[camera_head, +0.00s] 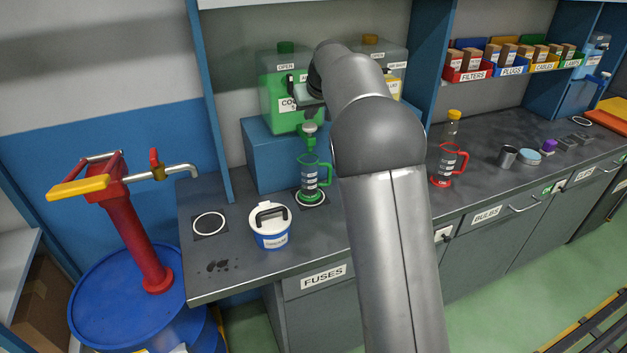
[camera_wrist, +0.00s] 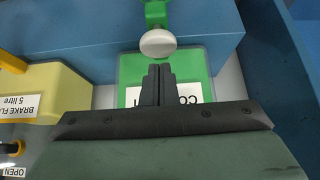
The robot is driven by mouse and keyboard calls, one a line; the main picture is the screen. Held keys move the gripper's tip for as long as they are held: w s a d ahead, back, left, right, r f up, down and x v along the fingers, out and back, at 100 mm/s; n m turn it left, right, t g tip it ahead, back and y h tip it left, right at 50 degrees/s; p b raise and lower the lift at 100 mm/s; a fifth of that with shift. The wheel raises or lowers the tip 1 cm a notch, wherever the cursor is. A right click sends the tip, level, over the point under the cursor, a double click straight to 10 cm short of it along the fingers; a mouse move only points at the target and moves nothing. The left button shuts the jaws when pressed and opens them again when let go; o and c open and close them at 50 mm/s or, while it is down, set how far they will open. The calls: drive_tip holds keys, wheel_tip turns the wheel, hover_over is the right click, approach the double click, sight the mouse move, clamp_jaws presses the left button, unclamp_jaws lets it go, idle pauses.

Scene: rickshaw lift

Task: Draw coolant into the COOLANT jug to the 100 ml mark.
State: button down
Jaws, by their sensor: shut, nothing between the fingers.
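The green coolant container (camera_head: 270,85) stands on a blue block at the back of the bench; its label is partly hidden by my gripper. Its tap has a pale round knob (camera_head: 309,127), also in the wrist view (camera_wrist: 158,43), with a green tap body (camera_wrist: 156,13) beside it. The clear jug with green base and handle (camera_head: 308,178) stands upright under the tap on a ringed pad. I cannot read its level or marks. My gripper (camera_wrist: 160,71) is shut and empty, its fingertips close to the knob; I cannot tell whether they touch it.
A yellow brake fluid container (camera_wrist: 55,85) stands beside the coolant one. A red-handled jug (camera_head: 443,172) is on the bench to the right. A white-lidded blue tub (camera_head: 271,232) stands at the front left, near an empty ringed pad (camera_head: 209,224). A red pump (camera_head: 145,240) rises from a blue drum.

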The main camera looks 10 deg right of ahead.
drive_tip(key=shift+f, duration=0.25)
idle(0.4)
drive_tip(key=shift+f+b, duration=1.05)
drive_tip(key=shift+f, duration=0.15)
idle(6.2)
